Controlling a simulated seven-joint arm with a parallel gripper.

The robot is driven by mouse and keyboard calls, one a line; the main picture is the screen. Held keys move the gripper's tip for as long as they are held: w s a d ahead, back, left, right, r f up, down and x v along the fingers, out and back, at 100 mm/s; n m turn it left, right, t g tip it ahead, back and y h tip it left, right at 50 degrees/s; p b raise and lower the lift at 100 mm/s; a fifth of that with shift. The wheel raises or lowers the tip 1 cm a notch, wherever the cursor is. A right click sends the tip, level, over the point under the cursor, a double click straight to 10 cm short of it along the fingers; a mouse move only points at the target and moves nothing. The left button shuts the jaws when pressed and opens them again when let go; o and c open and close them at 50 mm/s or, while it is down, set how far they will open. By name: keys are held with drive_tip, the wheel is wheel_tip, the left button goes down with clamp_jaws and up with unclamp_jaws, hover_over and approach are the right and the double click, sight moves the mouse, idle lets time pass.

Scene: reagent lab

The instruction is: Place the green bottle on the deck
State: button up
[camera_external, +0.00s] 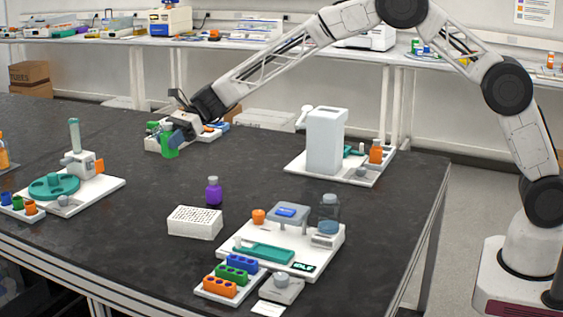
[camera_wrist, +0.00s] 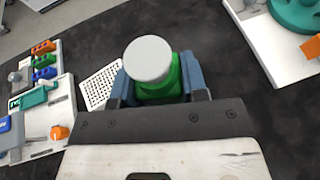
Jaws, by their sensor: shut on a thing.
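The green bottle (camera_external: 169,150) is held in my gripper (camera_external: 174,133) at the back left of the dark table. In the wrist view the bottle has a round grey cap (camera_wrist: 149,58), and its green body (camera_wrist: 158,94) sits between the two blue fingers of my gripper (camera_wrist: 158,86). The fingers are shut on it, one on each side. Its base is hidden in the wrist view, and I cannot tell how far it is above the table. A white platform with teal and grey parts (camera_external: 319,255) stands at the front; I cannot tell whether it is the deck.
A white tray (camera_external: 152,145) with small items is by the gripper. A white perforated rack (camera_external: 194,223) and a purple bottle (camera_external: 213,191) stand mid-table. A teal-disc station (camera_external: 97,192) is left, a tall white device (camera_external: 325,142) right.

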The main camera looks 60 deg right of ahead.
drive_tip(key=shift+s+d+r+m+t+h, duration=1.45)
drive_tip(key=shift+d+r+m+t, duration=1.45)
drive_tip(key=shift+d, duration=1.85)
drive_tip(key=s+d+m+t+h, duration=0.2)
drive_tip(key=s+d+m+h, duration=0.2)
drive_tip(key=s+d, duration=0.3)
drive_tip(key=s+d+m+t+h, duration=0.2)
drive_tip(key=s+d+m+h, duration=0.3)
drive_tip(key=d, duration=0.9)
drive_tip(key=shift+s+r+t+h, duration=0.3)
drive_tip(key=shift+s+h, duration=0.25)
drive_tip(key=shift+s, duration=0.55)
drive_tip(key=shift+a+r, duration=0.1)
drive_tip(key=shift+r, duration=0.05)
